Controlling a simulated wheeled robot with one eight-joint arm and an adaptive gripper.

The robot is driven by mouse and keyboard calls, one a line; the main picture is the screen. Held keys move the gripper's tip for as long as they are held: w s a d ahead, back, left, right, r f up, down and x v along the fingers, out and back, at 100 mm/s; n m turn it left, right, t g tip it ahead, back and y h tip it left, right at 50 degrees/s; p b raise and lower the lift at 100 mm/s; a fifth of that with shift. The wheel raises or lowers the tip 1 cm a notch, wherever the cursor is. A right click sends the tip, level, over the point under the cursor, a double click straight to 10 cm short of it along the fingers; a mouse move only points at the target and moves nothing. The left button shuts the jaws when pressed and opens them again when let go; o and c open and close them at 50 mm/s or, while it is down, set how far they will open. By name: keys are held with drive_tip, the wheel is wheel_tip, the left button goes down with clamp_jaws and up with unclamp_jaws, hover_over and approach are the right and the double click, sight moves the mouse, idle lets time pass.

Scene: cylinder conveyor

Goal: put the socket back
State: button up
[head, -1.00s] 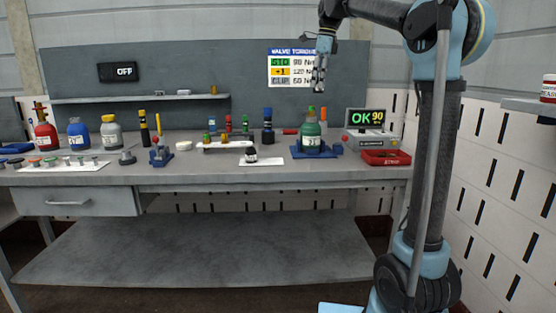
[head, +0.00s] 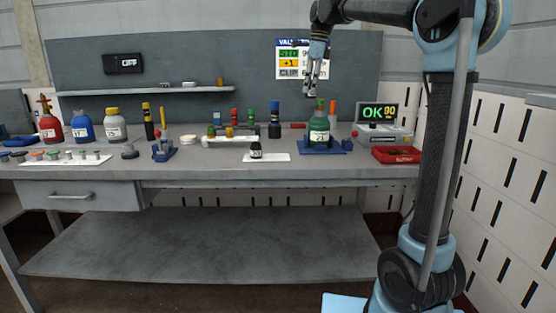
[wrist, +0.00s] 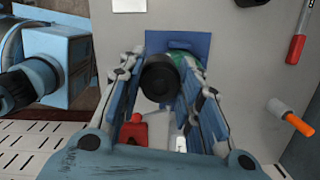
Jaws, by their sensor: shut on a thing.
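My gripper (head: 311,90) is raised above the bench near the green bottle (head: 319,128), in front of the wall sign. In the wrist view, my gripper (wrist: 160,88) has its fingers on both sides of a dark round socket (wrist: 159,76), which it holds end-on to the camera. The socket is too small to make out in the head view. Below it in the wrist view is the blue mat (wrist: 155,42), with the green bottle mostly hidden behind the socket and fingers. A rack (head: 225,139) with several coloured pieces stands mid-bench.
The display (head: 377,113) reads OK 90, with a red tray (head: 396,154) in front. Red, blue and grey bottles stand at the left. The bench's front middle (head: 210,170) is clear.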

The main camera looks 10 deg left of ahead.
drive_tip(key=s+a+f, duration=0.3)
drive_tip(key=f, duration=0.2)
drive_tip(key=s+a+f+n, duration=0.1)
drive_tip(key=s+a+f, duration=0.2)
drive_tip(key=a+f, duration=0.1)
drive_tip(key=s+a+f+n, duration=0.1)
drive_tip(key=s+a+f, duration=0.2)
drive_tip(key=f, duration=0.4)
drive_tip(key=shift+s+a+g, duration=0.15)
drive_tip(key=shift+g, duration=0.15)
drive_tip(key=shift+f, duration=2.35)
drive_tip(key=o, duration=1.1)
drive_tip(key=r, duration=0.4)
drive_tip(key=d+r, duration=0.1)
drive_tip(key=r, duration=0.7)
drive_tip(key=shift+w+d, duration=0.3)
drive_tip(key=shift+d, duration=0.1)
